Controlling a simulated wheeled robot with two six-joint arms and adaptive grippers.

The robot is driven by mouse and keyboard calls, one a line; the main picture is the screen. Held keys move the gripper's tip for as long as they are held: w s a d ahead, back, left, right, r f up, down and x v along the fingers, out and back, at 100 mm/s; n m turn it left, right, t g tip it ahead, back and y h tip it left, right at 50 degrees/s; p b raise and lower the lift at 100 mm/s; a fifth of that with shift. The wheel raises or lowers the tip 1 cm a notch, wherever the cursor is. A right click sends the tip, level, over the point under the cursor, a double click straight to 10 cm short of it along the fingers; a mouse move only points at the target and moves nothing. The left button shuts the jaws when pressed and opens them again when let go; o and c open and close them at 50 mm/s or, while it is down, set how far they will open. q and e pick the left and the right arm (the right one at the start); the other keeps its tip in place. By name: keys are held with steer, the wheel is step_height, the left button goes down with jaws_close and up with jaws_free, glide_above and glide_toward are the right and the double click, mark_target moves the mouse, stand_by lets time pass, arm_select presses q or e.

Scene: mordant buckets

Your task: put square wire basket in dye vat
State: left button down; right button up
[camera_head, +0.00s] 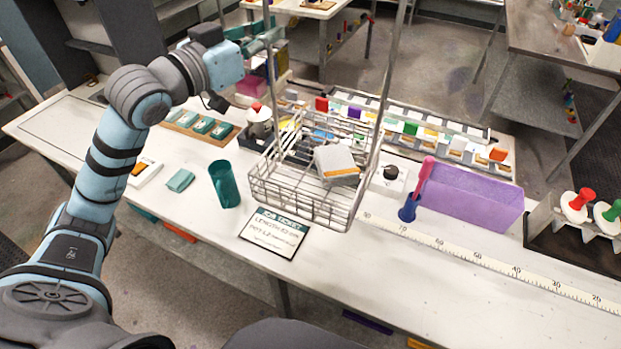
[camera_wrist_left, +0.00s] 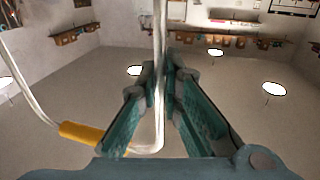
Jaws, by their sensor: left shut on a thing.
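The square wire basket (camera_head: 300,200) hangs by tall metal handle rods over the white table, its floor a little tilted in the picture. A grey-white block with an orange stripe (camera_head: 337,165) shows in it. My left gripper (camera_head: 268,40) is shut on the left handle rod, well above the basket. In the left wrist view the fingers (camera_wrist_left: 163,95) close around the metal rod (camera_wrist_left: 159,60), and a yellow sleeve (camera_wrist_left: 85,135) sits on the bent wire. A purple open bin (camera_head: 478,200) stands right of the basket; I cannot tell if it is the dye vat.
Behind are trays of coloured blocks (camera_head: 410,128). A blue and pink upright tool (camera_head: 410,205) stands left of the bin. A ruler strip (camera_head: 480,258) lies along the clear front table.

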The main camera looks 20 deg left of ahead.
mark_target(278, 136)
arm_select(q)
steer(key=f+b, duration=0.1)
steer(key=f, duration=0.5)
steer(key=f+b, duration=0.1)
steer(key=f, duration=0.5)
steer(key=f+b, duration=0.1)
steer(key=f, duration=0.6)
steer(key=shift+w, duration=0.25)
steer(key=shift+s, duration=0.1)
steer(key=c, duration=1.8)
jaws_free()
steer(key=shift+o, duration=0.2)
